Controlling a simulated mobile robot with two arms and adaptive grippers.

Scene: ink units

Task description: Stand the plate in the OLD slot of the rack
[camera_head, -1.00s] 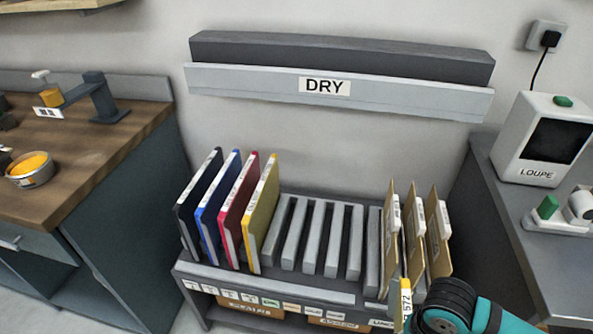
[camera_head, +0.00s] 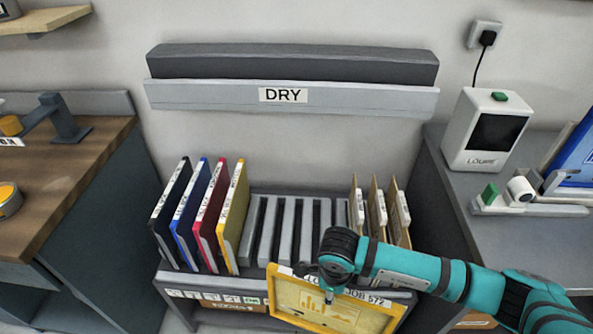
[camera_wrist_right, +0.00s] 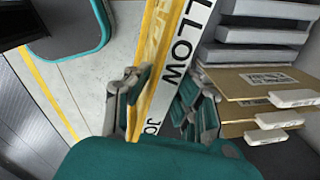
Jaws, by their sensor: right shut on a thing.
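The plate (camera_head: 325,307) is a yellow-framed panel with a pale yellow face and a white label strip reading partly "JOB 572". My right gripper (camera_head: 328,288) is shut on its top edge and holds it in front of the rack, face toward the head camera. In the right wrist view the plate (camera_wrist_right: 149,60) runs between the fingers (camera_wrist_right: 155,98), with "YELLOW" on its strip. The rack (camera_head: 285,232) has black, blue, red and yellow plates at left, several empty slots in the middle and brown boards at right. The slot labels (camera_head: 212,297) are too small to read; my arm and the plate hide some.
Brown boards (camera_head: 377,207) stand close to the right of the empty slots. A grey ledge marked DRY (camera_head: 220,96) is on the wall above. A wooden bench (camera_head: 75,170) stands left, and a grey counter with the LOUPE box (camera_head: 462,150) right.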

